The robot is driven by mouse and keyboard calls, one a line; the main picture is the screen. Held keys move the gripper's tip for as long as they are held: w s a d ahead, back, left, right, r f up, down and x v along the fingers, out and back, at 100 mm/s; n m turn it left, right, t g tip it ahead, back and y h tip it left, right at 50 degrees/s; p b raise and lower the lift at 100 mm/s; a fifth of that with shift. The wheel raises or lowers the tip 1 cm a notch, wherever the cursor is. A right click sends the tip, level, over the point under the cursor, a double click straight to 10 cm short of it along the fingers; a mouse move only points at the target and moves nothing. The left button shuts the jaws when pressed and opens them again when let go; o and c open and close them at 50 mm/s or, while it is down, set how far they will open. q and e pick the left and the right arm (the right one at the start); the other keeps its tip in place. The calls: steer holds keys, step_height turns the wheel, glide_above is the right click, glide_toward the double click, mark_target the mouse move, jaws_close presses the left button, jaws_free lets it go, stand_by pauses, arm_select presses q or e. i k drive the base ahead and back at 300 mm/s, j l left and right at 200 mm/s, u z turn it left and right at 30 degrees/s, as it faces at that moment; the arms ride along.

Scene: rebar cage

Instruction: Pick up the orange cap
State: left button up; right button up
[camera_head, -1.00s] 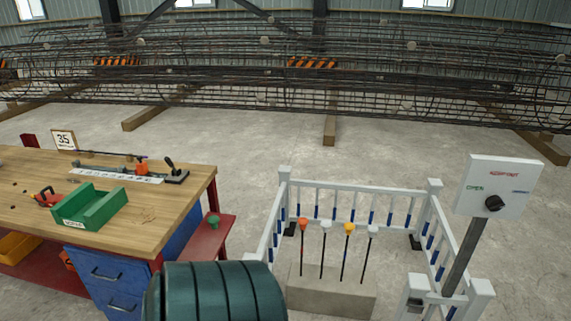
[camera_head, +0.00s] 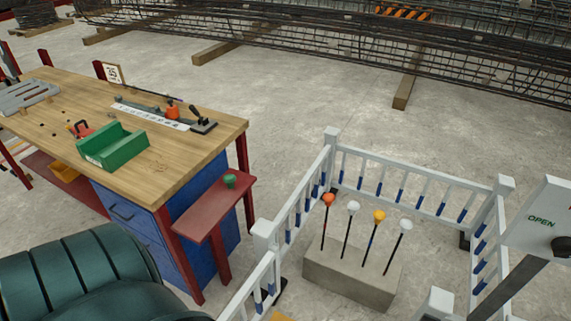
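The orange cap (camera_head: 328,199) is on top of the leftmost thin upright rod in a concrete block (camera_head: 345,281). Beside it stand rods with a white cap (camera_head: 353,208), a yellow cap (camera_head: 379,216) and another white cap (camera_head: 405,225). The block sits on the floor inside a low white railing. Neither of my grippers is in view. Nothing is seen touching the orange cap.
A white railing (camera_head: 332,135) with blue-marked posts surrounds the block. A control panel (camera_head: 541,223) with a dark knob stands at right. A wooden workbench (camera_head: 178,165) with a green tray (camera_head: 113,148) is at left. A dark green ribbed object (camera_head: 85,265) fills the lower left.

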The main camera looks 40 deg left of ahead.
mark_target(328, 197)
steer(key=i+j+u, duration=0.15)
steer(key=i+u, duration=0.7)
steer(key=i+l, duration=0.05)
